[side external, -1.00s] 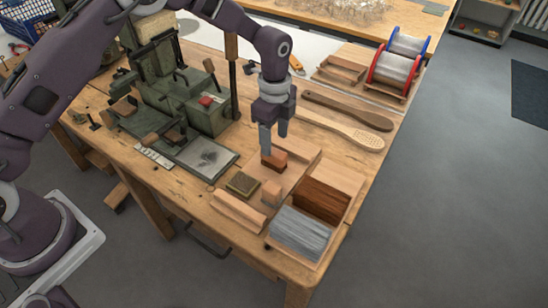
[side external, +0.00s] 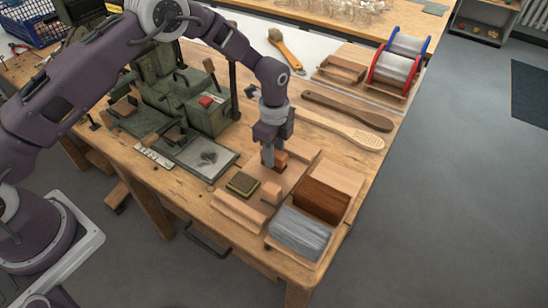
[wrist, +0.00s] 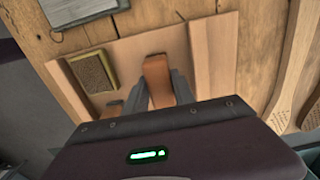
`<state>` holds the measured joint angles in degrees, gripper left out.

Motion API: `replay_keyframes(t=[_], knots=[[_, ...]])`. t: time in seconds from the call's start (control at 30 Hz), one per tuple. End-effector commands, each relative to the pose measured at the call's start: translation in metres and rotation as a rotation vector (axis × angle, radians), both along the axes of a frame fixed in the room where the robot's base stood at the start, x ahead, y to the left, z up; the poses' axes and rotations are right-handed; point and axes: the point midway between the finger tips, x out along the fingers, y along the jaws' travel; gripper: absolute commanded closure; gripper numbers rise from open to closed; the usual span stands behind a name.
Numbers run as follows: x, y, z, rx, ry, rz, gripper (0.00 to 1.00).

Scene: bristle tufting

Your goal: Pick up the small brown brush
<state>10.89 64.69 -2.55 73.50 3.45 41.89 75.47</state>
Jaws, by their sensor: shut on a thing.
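The small brown brush (side external: 281,158) is a reddish-brown block on the light wooden board in the middle of the bench. My gripper (side external: 272,160) points down over it in the side view, its fingers on either side of the block. In the wrist view the brush (wrist: 156,72) shows between the two dark fingers of my gripper (wrist: 159,90), which is shut on it. The brush's lower part is partly hidden by the fingers, and I cannot tell whether it touches the board.
A tray of grey (side external: 300,233) and brown bristles (side external: 322,200) stands in front. The green machine (side external: 195,100) is left. Long wooden brush handles (side external: 345,108) lie behind right.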

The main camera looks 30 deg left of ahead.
Motion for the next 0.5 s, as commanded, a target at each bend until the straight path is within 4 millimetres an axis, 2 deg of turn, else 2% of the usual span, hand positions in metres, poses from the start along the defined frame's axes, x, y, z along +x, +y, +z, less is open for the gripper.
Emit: replay_keyframes(t=[0.17,0.23,0.5], knots=[[0.0,0.0,0.001,0.0,-0.001,0.0,1.0],[0.001,0.0,0.007,-0.001,-0.003,0.0,1.0],[0.001,0.0,0.073,-0.001,-0.005,0.0,1.0]])
